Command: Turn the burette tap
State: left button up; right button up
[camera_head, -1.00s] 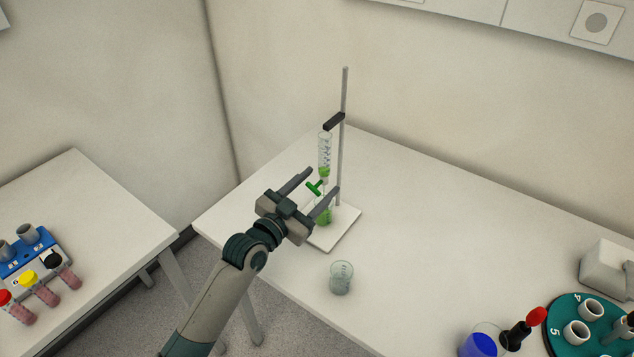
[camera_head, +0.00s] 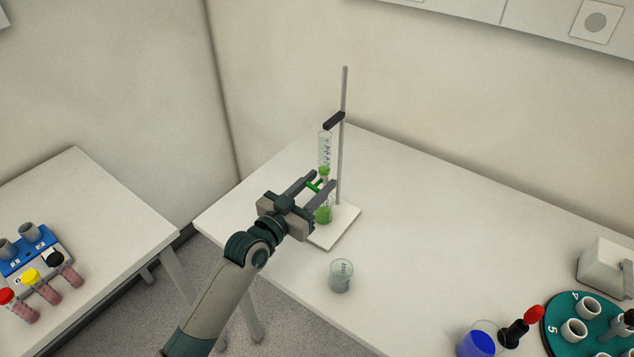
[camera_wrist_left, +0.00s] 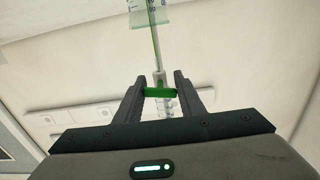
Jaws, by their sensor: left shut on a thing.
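The burette (camera_head: 325,146) hangs upright from a black clamp on a metal stand rod (camera_head: 343,95). Its green tap (camera_head: 314,186) is between the fingers of my left gripper (camera_head: 322,187), which is shut on it. In the left wrist view the green tap handle (camera_wrist_left: 160,92) lies crosswise between the two dark fingers (camera_wrist_left: 160,88). The burette tube (camera_wrist_left: 154,45) rises above it. A flask with green liquid (camera_head: 324,214) stands below the tap on the white stand base (camera_head: 338,232), partly hidden by the gripper. My right gripper is not in view.
An empty glass beaker (camera_head: 341,275) stands in front of the stand. At the right are a blue-filled beaker (camera_head: 478,341), a teal round rack (camera_head: 560,325) and a grey box (camera_head: 606,266). A tube rack (camera_head: 35,262) sits on the left table. The table's right middle is clear.

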pick_arm(q)
jog(key=n, duration=0.2)
jog(key=shift+n, duration=0.3)
jog(key=o, duration=1)
jog(key=shift+o, duration=0.2)
jog(key=b+v, duration=0.5)
jog(key=v, duration=1.2)
jog(key=shift+s, duration=0.15)
jog(key=shift+a, duration=0.1)
